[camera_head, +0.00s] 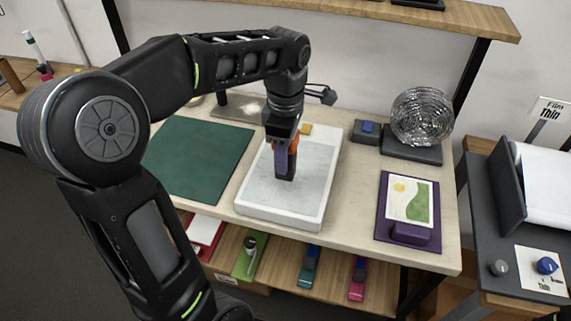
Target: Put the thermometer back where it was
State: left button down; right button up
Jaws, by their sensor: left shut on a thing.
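My left gripper (284,165) points down over the white tray (325,195) on the table. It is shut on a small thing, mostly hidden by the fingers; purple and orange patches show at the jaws. I cannot tell whether this thing is the thermometer, or whether it touches the tray's grey floor. No thermometer can be made out for sure elsewhere. My right gripper is not in view.
A green mat (200,160) lies left of the tray. At right are a wire-mesh ball (421,116) on a dark base, a blue-topped block (367,130) and a purple board with a picture (409,205). Several coloured items lie on the lower shelf (335,290).

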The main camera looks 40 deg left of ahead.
pick_arm(q)
notch_tip(320, 180, down, 3)
jog(key=shift+f+p, duration=0.3)
jog(key=shift+f, duration=0.2)
jog(key=c, duration=0.8)
grip_release()
jog(key=shift+o, duration=0.2)
